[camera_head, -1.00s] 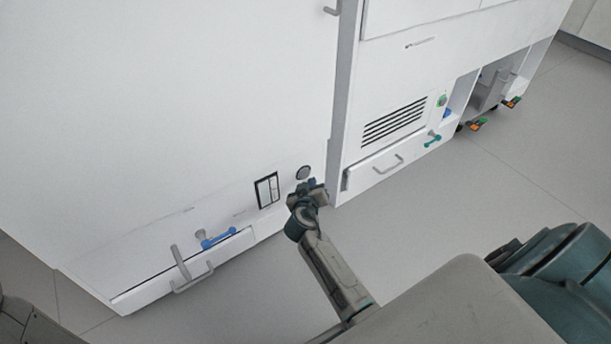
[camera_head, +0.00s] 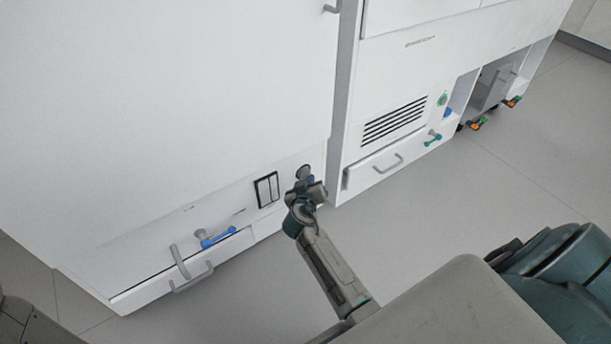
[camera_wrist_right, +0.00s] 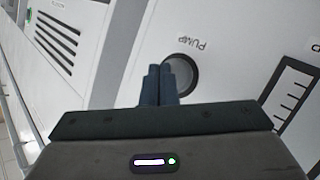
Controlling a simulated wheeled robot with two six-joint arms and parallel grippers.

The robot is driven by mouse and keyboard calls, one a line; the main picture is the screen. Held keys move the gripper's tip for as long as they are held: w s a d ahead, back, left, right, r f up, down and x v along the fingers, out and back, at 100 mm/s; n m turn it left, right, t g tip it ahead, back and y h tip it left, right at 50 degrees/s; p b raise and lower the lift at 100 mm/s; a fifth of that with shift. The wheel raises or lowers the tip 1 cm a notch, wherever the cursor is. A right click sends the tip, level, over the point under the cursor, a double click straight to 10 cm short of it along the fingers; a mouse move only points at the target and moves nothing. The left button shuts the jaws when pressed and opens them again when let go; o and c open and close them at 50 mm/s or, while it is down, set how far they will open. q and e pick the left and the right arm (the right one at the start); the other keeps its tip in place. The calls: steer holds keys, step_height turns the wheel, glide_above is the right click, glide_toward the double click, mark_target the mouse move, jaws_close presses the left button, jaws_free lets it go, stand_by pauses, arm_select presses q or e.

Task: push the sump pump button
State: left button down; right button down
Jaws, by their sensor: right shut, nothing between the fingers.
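The closed fingertips of my right gripper (camera_wrist_right: 159,72) overlap the button's left part in that view. The fingers are together with nothing between them. I cannot tell whether they touch the button. My left gripper is not in view.
A black-framed gauge window (camera_head: 267,190) is left of the button. A blue-handled valve (camera_head: 217,238) and a grey handle (camera_head: 190,275) are further left. A vent grille (camera_head: 394,122) and drawer handle (camera_head: 388,164) are on the right cabinet. The floor (camera_head: 480,200) in front is clear.

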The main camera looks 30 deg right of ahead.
steer(key=shift+w, duration=0.55)
stand_by(0.7)
steer(key=shift+s, duration=0.95)
steer(key=s+p, duration=0.1)
steer(key=s, duration=0.5)
steer(key=shift+d, duration=0.25)
